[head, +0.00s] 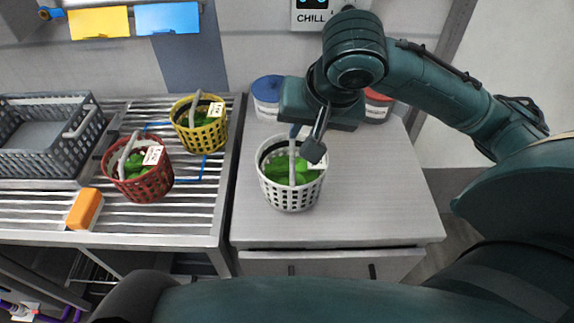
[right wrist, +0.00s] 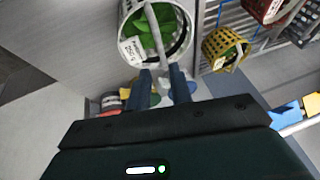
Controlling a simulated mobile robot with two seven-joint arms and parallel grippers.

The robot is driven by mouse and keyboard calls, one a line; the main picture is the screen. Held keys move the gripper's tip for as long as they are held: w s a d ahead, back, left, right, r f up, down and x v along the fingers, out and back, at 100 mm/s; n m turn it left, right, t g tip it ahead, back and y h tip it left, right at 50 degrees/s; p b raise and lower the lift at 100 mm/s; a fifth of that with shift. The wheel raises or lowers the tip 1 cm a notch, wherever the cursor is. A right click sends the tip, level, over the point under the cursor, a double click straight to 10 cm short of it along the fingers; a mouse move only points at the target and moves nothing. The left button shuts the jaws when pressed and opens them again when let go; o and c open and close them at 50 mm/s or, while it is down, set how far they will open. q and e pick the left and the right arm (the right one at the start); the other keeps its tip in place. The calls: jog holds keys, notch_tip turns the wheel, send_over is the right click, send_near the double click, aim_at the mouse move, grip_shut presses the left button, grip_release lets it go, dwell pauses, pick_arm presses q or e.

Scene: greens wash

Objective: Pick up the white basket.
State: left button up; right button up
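The white basket (head: 291,196) stands upright on the grey cabinet top, with green leaves inside, a pale upright handle and a white tag. In the right wrist view the white basket (right wrist: 125,22) is at the top, its handle pointing down toward my fingers. My right gripper (head: 304,146) is above the basket's rim at the handle. In the right wrist view the two fingers of my right gripper (right wrist: 162,76) are apart, with the handle's end between or just beyond them; contact cannot be told. My left gripper is not in view.
A red basket (head: 146,184) and a yellow basket (head: 203,136) with greens stand on the slatted rack at left. A grey crate (head: 86,150) and an orange block (head: 85,209) are there too. Lidded tubs (head: 267,98) stand behind the white basket. The cabinet top (head: 380,200) is clear at right.

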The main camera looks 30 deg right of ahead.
aim_at(293, 149)
jog(key=shift+b+x, duration=0.7)
jog(key=shift+x, duration=5.65)
jog(key=shift+r, duration=0.1)
jog(key=shift+c, duration=0.4)
grip_shut()
jog(key=shift+w, duration=0.1)
